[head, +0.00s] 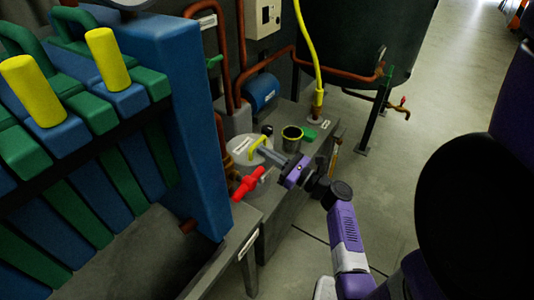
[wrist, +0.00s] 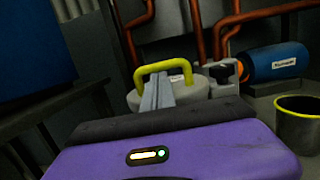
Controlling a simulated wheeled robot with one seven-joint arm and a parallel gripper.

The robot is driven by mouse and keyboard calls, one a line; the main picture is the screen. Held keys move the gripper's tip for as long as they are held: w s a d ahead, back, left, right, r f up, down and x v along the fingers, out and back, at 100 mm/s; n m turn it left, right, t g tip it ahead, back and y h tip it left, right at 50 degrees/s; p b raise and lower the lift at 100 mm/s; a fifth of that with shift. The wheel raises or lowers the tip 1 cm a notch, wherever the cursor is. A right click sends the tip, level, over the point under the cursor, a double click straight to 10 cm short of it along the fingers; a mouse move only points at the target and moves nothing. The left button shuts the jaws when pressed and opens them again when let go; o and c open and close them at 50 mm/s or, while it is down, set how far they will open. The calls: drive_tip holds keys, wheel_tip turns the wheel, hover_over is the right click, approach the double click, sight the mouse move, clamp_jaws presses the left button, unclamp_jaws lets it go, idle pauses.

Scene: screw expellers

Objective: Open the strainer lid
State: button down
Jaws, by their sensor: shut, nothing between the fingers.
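The strainer lid (head: 238,150) is a pale round cover with a yellow arched handle (head: 252,142) on top. It lies flat, and I see no gap under it. In the wrist view, the yellow handle (wrist: 161,66) stands straight ahead above the pale lid (wrist: 192,92). My gripper (head: 266,152) reaches in from the right, its fingertips close to the handle. In the wrist view, my gripper's grey fingers (wrist: 157,90) are together and empty, pointing at the opening under the handle bar. I cannot tell whether they touch the handle or lid.
A red valve handle (head: 249,183) is just in front of the lid. A dark metal cup (head: 291,139) with a yellowish rim stands behind my gripper, beside a green piece (head: 309,133). A blue motor (head: 262,92) and copper pipes are behind. A large blue-and-green press (head: 198,120) blocks the left.

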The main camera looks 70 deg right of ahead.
sight(246, 149)
drive_tip(key=shift+w+r+g+p, duration=0.15)
drive_tip(key=shift+r+g+p, duration=0.2)
drive_tip(key=shift+r+p, duration=1)
drive_tip(key=shift+w+r+g+p, duration=0.15)
drive_tip(key=shift+r+g+p, duration=0.2)
drive_tip(key=shift+p, duration=2)
drive_tip(key=r+p, duration=0.1)
drive_tip(key=p, duration=0.2)
drive_tip(key=w+r+g+p, duration=0.1)
drive_tip(key=p, duration=0.3)
drive_tip(key=r+g+p, duration=0.1)
drive_tip(key=p, duration=0.2)
drive_tip(key=shift+w+d+y, duration=0.2)
drive_tip(key=shift+w+y, duration=0.05)
drive_tip(key=shift+y, duration=0.15)
drive_tip(key=w+d+r+g+p, duration=0.2)
drive_tip(key=w+p, duration=0.6)
drive_tip(key=w, duration=0.1)
drive_tip(key=w+d+r+g+y+p, duration=0.1)
drive_tip(key=w+d+r+g+p, duration=0.1)
drive_tip(key=w+p, duration=0.6)
drive_tip(key=shift+w+d+r+g, duration=0.25)
drive_tip(key=shift+w+r+g, duration=0.25)
drive_tip(key=shift+r+g, duration=0.15)
